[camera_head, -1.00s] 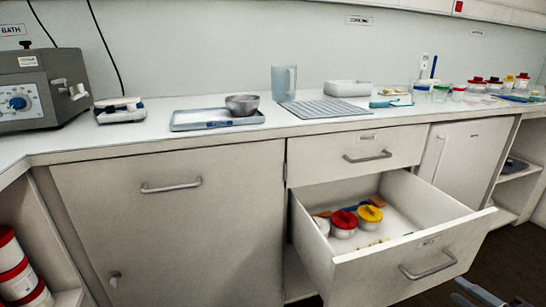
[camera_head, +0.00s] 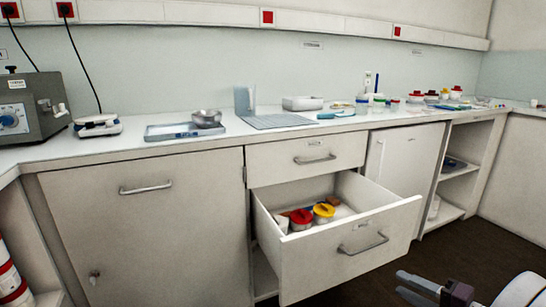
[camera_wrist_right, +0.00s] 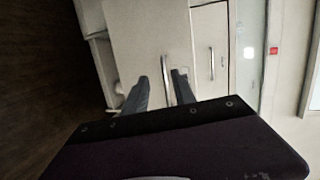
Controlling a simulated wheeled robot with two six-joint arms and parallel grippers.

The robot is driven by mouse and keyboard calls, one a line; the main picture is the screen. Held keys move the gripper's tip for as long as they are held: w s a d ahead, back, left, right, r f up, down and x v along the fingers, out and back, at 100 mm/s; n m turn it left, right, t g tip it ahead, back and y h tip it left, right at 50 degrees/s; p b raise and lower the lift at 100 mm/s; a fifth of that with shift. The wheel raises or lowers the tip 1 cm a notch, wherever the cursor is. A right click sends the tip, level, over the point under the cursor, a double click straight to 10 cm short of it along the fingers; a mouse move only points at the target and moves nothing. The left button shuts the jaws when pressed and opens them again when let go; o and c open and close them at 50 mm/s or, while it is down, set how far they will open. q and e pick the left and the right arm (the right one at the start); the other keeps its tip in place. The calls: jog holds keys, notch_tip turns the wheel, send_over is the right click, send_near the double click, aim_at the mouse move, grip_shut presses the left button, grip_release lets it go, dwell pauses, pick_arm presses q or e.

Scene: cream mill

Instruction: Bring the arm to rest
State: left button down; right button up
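My right gripper (camera_head: 399,282) is at the lower right of the head view, in front of and apart from the open drawer (camera_head: 345,246). Its two fingers are spread with nothing between them. They also show in the right wrist view (camera_wrist_right: 160,78), with a metal handle (camera_wrist_right: 165,65) beyond the gap. The drawer holds a red-lidded jar (camera_head: 300,219) and a yellow-lidded jar (camera_head: 324,212). My left gripper is in neither view.
Dark floor (camera_head: 450,250) is clear at the right.

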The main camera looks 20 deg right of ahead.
jog(key=w+a+r+n+g+y+p, duration=0.25)
jog(key=w+a+n+y, duration=0.4)
jog(key=a, duration=0.65)
jog(key=a+n+g+y+p, duration=0.1)
jog(key=a+n+g, duration=0.2)
jog(key=a+g, duration=0.7)
jog(key=s+a+f+n+g+h+p, duration=0.3)
jog(key=s+a+f+n+g+h, duration=0.3)
jog(key=s+a, duration=0.65)
jog(key=w+d+f+m+t+h, duration=0.1)
jog(key=w+d+f+t+h, duration=0.4)
jog(key=d+h, duration=0.15)
notch_tip(320, 180, up, 38)
jog(key=y+p, duration=0.1)
jog(key=p, duration=3.7)
jog(key=shift+d+f, duration=0.2)
jog(key=shift+d, duration=0.2)
